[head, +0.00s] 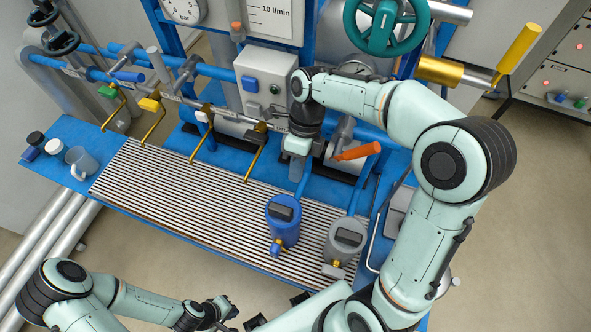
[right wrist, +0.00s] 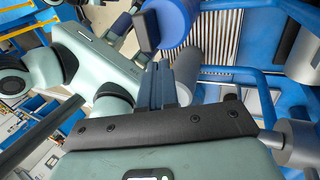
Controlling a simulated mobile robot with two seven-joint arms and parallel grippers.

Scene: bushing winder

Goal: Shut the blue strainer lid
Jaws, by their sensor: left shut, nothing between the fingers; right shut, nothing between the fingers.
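The blue strainer (head: 284,232) stands over the slatted grating, with a dark block (head: 282,213) at its top and a brass fitting below. Its lid cannot be told clearly from the body, nor its angle. In the right wrist view a blue round body (right wrist: 172,22) with a dark block shows beyond my fingers, apparently the same strainer. My right gripper (head: 297,172) points down behind and above the strainer, apart from it; its fingers (right wrist: 170,85) are shut and empty. My left gripper (head: 232,313) is low in the head view, in front of the bench, shut and empty.
A grey strainer (head: 345,242) stands right of the blue one. An orange handle (head: 358,151) and blue pipes lie close to my right gripper. A mug (head: 82,162) sits at left. The grating (head: 180,185) left of the strainer is clear.

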